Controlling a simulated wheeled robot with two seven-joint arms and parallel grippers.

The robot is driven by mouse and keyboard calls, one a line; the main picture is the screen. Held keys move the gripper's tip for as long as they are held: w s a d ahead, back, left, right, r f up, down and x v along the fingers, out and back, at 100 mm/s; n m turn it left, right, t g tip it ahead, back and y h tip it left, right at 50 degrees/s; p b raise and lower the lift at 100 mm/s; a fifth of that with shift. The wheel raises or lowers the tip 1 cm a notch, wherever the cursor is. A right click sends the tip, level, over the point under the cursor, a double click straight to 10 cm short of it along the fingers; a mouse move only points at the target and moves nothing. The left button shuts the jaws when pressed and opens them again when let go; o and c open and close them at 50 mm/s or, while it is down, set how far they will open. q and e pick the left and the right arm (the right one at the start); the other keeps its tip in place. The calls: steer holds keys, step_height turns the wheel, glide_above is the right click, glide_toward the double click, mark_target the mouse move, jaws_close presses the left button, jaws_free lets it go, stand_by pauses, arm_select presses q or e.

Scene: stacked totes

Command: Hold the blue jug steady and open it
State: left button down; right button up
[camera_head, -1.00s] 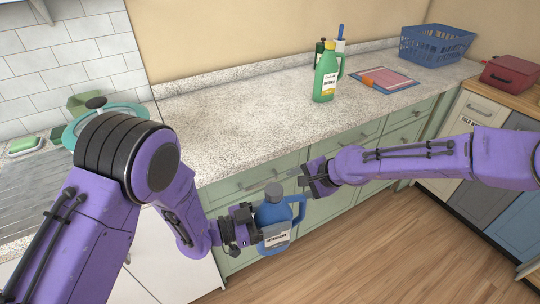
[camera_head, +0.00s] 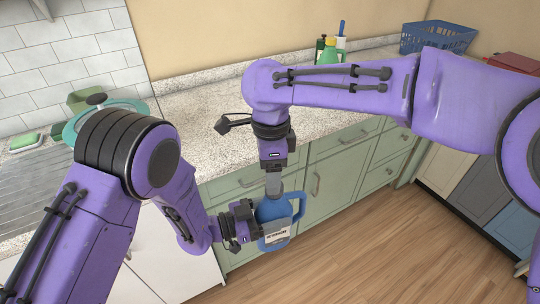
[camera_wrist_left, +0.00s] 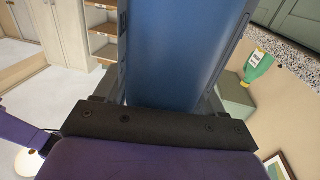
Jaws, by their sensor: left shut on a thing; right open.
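The blue jug (camera_head: 284,210) is held upright in the air in front of the green cabinets, its handle to the right and a white label on its front. It fills the upper middle of the left wrist view (camera_wrist_left: 178,50). My left gripper (camera_head: 249,224) is shut on the jug's left side. My right gripper (camera_head: 273,184) points straight down directly above the jug's top and is open. The jug's cap is hidden by the right gripper, so I cannot tell whether the fingers touch it.
The speckled counter (camera_head: 190,115) behind is mostly clear. A green bottle (camera_head: 330,50) stands at its back, partly hidden by my right arm. A blue basket (camera_head: 437,37) is at the back right. A teal round object (camera_head: 80,122) lies at the left by the sink. Cabinet fronts (camera_head: 335,165) stand close behind the jug.

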mark_target(268, 209)
steer(key=shift+f, duration=1.5)
steer(key=c, duration=1.1)
steer(key=n, duration=0.5)
steer(key=shift+r, duration=0.1)
steer(key=n, duration=0.3)
steer(key=shift+s, duration=0.1)
steer(key=n, duration=0.6)
steer(key=shift+s+d, duration=0.1)
steer(key=shift+d, duration=0.05)
steer(key=n, duration=0.6)
steer(key=shift+d+n, duration=0.15)
steer(key=shift+n, duration=0.25)
steer(key=n, duration=0.6)
steer(key=shift+d, duration=0.1)
steer(key=n, duration=1.3)
steer(key=shift+w+n, duration=0.25)
steer(key=shift+n, duration=0.05)
steer(key=n, duration=0.6)
steer(key=shift+w, duration=0.15)
steer(key=n, duration=0.7)
steer(key=shift+r, duration=0.1)
